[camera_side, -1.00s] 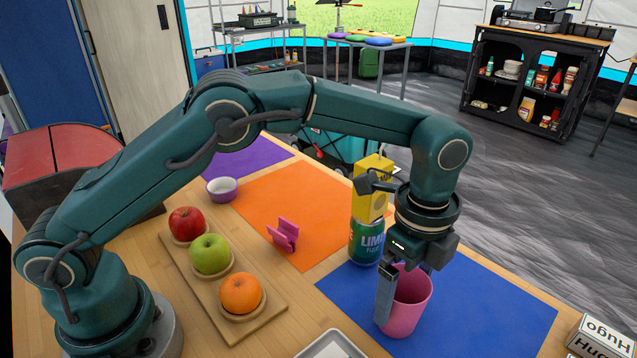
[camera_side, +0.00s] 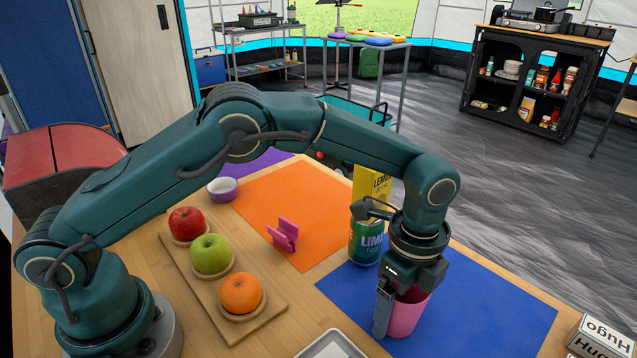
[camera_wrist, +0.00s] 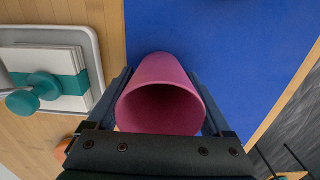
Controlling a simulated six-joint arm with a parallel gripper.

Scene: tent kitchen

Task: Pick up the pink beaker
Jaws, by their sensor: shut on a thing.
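The pink beaker (camera_side: 407,314) stands upright on the blue mat (camera_side: 490,310), its open mouth facing up. My gripper (camera_side: 396,312) reaches down over it and is shut on it, with one finger along its left side in the side view. In the wrist view the beaker (camera_wrist: 162,100) sits between the two fingers of my gripper (camera_wrist: 165,98), one on each side. The gripper body hides part of the beaker's rim in the side view. Its base appears to be on the mat.
A green can (camera_side: 366,240) and a yellow carton (camera_side: 368,186) stand close behind my gripper. A grey tray (camera_wrist: 98,62) lies beside the mat. A wooden board (camera_side: 262,315) with an apple pair and an orange is at left. The mat's right side is clear.

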